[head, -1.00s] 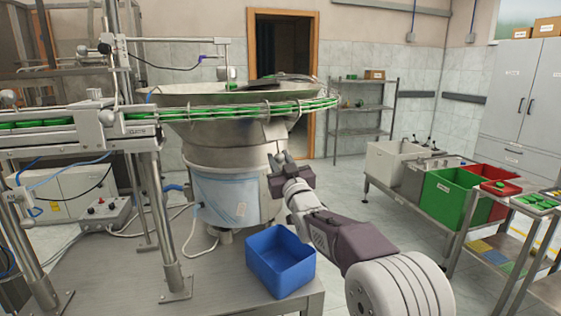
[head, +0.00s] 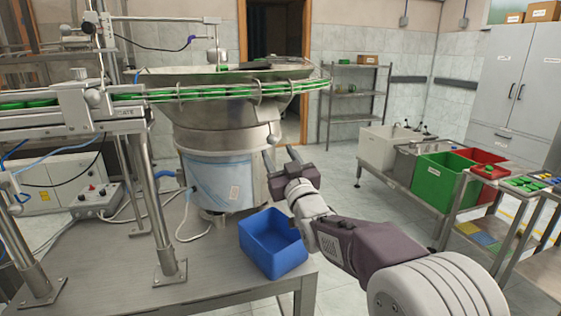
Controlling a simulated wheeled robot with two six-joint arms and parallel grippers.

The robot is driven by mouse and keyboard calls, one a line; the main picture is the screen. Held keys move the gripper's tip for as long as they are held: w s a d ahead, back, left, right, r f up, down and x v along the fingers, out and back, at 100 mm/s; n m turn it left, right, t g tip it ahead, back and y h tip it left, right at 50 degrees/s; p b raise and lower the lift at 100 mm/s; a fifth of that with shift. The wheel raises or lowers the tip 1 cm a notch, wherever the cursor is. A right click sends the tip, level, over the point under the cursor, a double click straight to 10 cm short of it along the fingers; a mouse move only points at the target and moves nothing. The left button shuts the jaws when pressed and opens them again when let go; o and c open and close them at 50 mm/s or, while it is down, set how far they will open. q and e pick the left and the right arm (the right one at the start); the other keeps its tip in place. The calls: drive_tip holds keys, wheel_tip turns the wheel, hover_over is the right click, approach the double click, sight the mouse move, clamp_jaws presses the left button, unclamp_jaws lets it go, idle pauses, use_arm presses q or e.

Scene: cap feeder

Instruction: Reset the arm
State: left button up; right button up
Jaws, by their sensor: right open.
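My right arm comes in from the lower right of the head view. Its gripper (head: 281,160) is open, with nothing seen between its fingers. It is raised in front of the metal bowl feeder (head: 226,110), right of the feeder's wrapped lower part and above and behind the blue bin (head: 272,247). In the picture the gripper does not overlap the bin, and the forearm passes to the bin's right. My left gripper is not in view.
The blue bin sits on the metal table (head: 215,277) near its right corner. A conveyor rail with green caps (head: 128,97) runs at upper left. Green (head: 440,188) and red bins stand at right, with carts and a grey cabinet. Floor between table and bins is clear.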

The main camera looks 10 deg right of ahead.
drive_tip(key=shift+v, duration=0.8)
